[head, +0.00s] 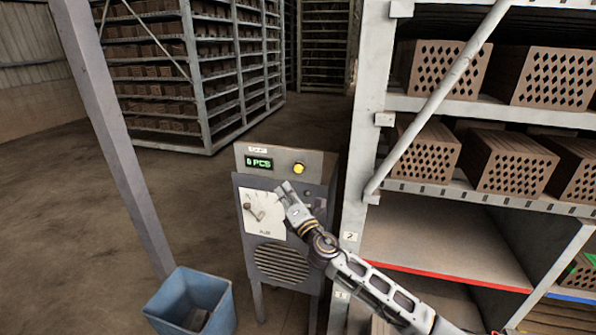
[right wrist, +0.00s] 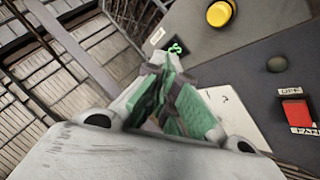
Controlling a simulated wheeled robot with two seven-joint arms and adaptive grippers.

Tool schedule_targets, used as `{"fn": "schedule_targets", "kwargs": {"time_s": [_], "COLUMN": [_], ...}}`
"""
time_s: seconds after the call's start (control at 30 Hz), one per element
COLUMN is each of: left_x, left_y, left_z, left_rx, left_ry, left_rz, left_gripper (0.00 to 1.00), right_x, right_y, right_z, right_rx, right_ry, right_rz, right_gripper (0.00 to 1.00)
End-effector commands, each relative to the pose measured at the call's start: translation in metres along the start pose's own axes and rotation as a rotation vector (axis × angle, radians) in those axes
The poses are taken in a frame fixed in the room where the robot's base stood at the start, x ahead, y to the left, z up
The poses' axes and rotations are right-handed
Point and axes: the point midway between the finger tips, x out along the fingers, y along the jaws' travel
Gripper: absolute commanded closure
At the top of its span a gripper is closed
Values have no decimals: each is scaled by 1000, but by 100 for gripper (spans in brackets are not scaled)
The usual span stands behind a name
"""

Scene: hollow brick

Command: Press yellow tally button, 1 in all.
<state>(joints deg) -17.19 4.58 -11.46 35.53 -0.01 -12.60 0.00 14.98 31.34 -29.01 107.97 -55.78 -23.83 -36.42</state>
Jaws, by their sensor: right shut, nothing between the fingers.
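The yellow tally button (head: 299,168) sits on the sloped top panel of a grey control box (head: 280,257). It also shows at the top of the right wrist view (right wrist: 219,13). A green display (head: 259,162) left of the button appears to read "0 PCS". My right gripper (head: 283,187) is shut and empty, in front of the box, below and left of the button in the head view. In the right wrist view its fingertips (right wrist: 172,72) are apart from the button. My left gripper is not in view.
Below the button are a dial plate (head: 262,211) and a red switch (right wrist: 296,112). A rack shelf (head: 440,240) with hollow bricks stands close on the right. A blue bin (head: 190,303) is on the floor at lower left, beside a grey post (head: 115,140).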

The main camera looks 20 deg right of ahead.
Motion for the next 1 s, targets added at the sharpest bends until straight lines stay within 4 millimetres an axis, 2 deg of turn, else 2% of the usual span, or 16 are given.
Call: {"fn": "schedule_targets", "kwargs": {"time_s": [1.0], "left_x": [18], "left_y": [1], "left_z": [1], "left_rx": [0], "left_ry": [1], "left_rz": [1], "left_gripper": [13], "right_x": [55], "right_y": [-41], "right_z": [40], "right_rx": [1], "right_ry": [-1], "right_rz": [0], "right_gripper": [100]}}
